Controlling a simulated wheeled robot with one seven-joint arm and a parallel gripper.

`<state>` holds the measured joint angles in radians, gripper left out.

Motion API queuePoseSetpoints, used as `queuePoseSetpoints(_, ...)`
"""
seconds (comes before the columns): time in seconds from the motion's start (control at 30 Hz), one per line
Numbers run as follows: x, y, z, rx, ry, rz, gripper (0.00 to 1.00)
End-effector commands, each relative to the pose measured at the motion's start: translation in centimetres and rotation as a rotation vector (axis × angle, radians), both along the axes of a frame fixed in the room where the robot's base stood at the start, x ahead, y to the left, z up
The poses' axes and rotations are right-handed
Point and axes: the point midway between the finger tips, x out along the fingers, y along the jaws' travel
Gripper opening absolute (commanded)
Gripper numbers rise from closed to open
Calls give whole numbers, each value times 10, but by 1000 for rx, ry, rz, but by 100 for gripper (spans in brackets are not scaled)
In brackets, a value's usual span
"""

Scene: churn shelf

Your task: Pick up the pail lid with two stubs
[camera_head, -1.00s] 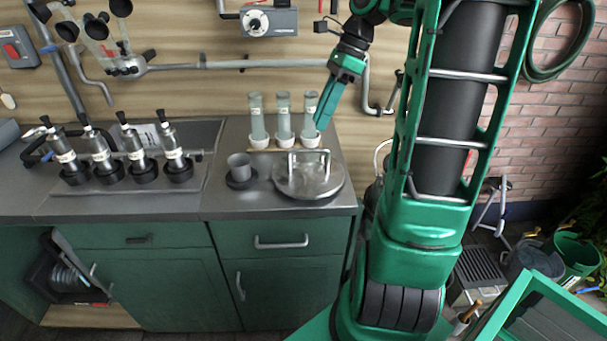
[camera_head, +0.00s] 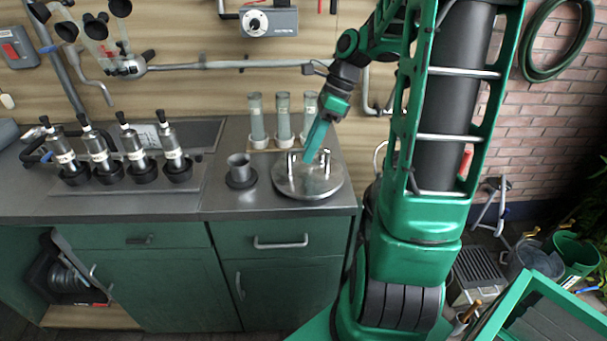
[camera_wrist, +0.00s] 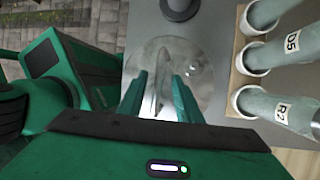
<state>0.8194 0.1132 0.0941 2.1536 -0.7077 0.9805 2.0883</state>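The pail lid (camera_head: 308,187) is a round, shiny metal disc lying flat near the right end of the counter. Two upright metal stubs rise from it, a left one (camera_head: 291,164) and a right one (camera_head: 326,163). My green gripper (camera_head: 307,160) points down at the lid from above, with its tips between the stubs in the head view. In the wrist view my gripper (camera_wrist: 160,80) has its fingers spread over the lid (camera_wrist: 200,72), with a narrow grey streak between them. Whether the fingers touch the lid cannot be told.
A grey cup on a dark base (camera_head: 240,172) stands left of the lid. Several labelled tubes (camera_head: 283,120) stand in a rack just behind it. Bottles with black tops (camera_head: 100,150) stand further left. A pipe (camera_head: 230,65) runs along the back wall.

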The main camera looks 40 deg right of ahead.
Motion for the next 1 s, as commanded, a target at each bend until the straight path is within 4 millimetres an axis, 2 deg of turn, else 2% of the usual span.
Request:
queuePoseSetpoints(0.13,1,5,-11,0,1,1,32)
queuePoseSetpoints(0.37,1,5,-12,-1,1,0,32)
queuePoseSetpoints(0.5,1,5,-12,0,0,0,1)
queuePoseSetpoints(0.87,2,5,-10,-1,-2,0,0)
queuePoseSetpoints(1.0,2,5,-4,-2,-4,0,0)
